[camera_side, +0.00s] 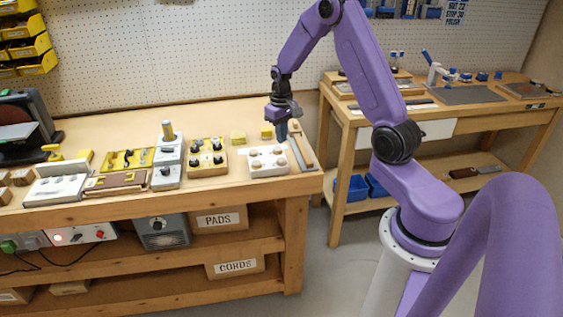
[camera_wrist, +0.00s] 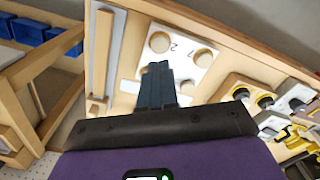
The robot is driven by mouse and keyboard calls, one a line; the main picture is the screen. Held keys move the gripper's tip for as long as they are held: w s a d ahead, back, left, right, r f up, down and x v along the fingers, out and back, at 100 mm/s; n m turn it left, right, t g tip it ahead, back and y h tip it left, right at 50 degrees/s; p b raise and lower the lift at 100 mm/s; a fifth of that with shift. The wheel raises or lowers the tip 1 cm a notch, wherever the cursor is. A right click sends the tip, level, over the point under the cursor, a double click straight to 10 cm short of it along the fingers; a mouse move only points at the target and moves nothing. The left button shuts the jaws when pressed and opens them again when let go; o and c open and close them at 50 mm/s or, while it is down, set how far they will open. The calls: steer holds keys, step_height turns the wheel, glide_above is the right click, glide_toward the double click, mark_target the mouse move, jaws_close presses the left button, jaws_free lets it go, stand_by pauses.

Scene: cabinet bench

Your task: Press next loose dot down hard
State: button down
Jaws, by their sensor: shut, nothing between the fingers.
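A white block (camera_side: 269,168) with several round tan dots on top lies near the right end of the bench. In the wrist view the white block (camera_wrist: 181,66) shows two clear dots, one at its corner (camera_wrist: 159,42) and one beside it (camera_wrist: 203,57). Dark marks like digits are printed between the dots. My gripper (camera_side: 283,138) is shut and empty, pointing down over the back right part of the block. In the wrist view my fingertips (camera_wrist: 157,69) cover part of the block. I cannot tell whether they touch a dot.
A wooden block with black knobs (camera_side: 207,157) stands left of the white block. A grey box with a yellow-topped post (camera_side: 168,150) is farther left. Wooden strips (camera_side: 301,152) lie close on the right, by the bench edge. Small yellow blocks (camera_side: 238,137) sit behind.

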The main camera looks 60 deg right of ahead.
steer(key=shift+r, duration=2.05)
steer(key=s+a+r+n, duration=0.3)
steer(key=s+a, duration=0.1)
steer(key=a, duration=0.6)
steer(key=s+a+r+n, duration=0.3)
steer(key=s+a+n, duration=0.1)
steer(key=a, duration=0.6)
steer(key=s+a+r+n, duration=0.1)
steer(key=s+n, duration=0.3)
steer(key=s, duration=0.7)
steer(key=s+a+r+n, duration=0.1)
steer(key=s+a+n, duration=0.3)
steer(key=s, duration=0.7)
steer(key=shift+s+a+r+n, duration=0.15)
steer(key=shift+r+n, duration=0.05)
steer(key=shift+n, duration=0.1)
